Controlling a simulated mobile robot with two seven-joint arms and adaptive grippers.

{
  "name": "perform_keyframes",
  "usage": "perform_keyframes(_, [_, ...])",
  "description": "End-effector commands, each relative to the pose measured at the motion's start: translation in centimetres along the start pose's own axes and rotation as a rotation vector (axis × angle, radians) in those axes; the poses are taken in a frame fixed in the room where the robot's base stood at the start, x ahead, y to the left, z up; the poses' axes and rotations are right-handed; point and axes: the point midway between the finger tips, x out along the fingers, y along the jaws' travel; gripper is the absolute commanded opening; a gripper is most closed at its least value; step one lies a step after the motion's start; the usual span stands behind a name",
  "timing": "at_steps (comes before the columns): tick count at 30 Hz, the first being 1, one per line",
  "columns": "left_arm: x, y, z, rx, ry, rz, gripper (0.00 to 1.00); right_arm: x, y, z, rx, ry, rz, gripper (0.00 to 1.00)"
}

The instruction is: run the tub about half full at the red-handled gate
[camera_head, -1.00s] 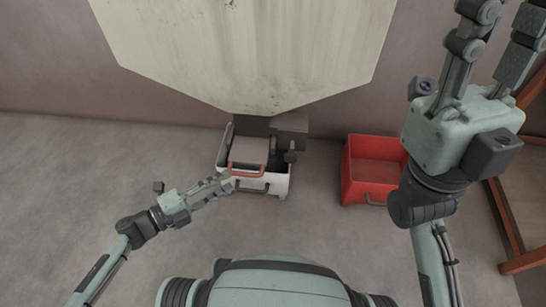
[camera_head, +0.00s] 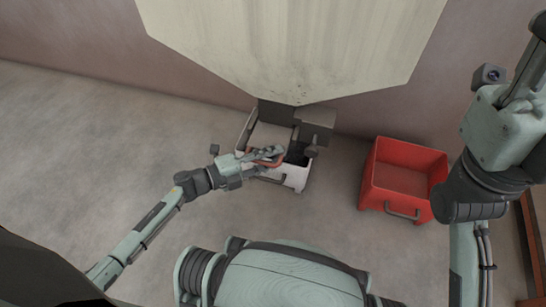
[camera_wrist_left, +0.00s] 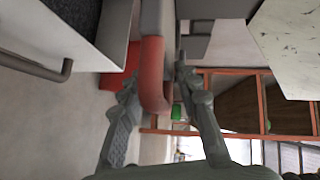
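The white tub (camera_head: 296,177) stands on the floor under the hopper (camera_head: 300,45). Its inside is dark where it shows, and I cannot make out any pellets. The gate's red handle (camera_head: 276,162) is above the tub's front side, partly covered by my left gripper (camera_head: 268,154). In the left wrist view, the red handle (camera_wrist_left: 153,75) lies between the two fingers of my left gripper (camera_wrist_left: 157,72), which are apart with gaps beside it. My right gripper (camera_head: 525,75) is raised at the upper right, empty; its fingers are partly cut off by the frame edge.
A red tub (camera_head: 378,197), empty where I see into it, stands on the floor to the right of the white tub. A dark box (camera_head: 317,120) is beside the hopper outlet. An orange frame (camera_head: 530,235) is at the far right. The floor at left is clear.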

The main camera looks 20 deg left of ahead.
Motion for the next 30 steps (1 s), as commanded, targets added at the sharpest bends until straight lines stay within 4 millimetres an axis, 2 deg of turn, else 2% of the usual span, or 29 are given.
perform_keyframes(8, [0.28,-0.03,0.02,0.0,-0.001,0.0,0.32,0.05,0.01,-0.01,-0.001,0.002,-0.001,0.32])
perform_keyframes(16, [0.24,0.05,0.0,0.0,-0.001,0.002,0.01,0.05,0.02,-0.02,-0.001,0.002,-0.001,0.32])
perform_keyframes(30, [0.39,0.47,0.28,-0.004,-0.003,0.01,0.0,-0.03,0.0,-0.03,-0.001,0.003,-0.001,0.32])
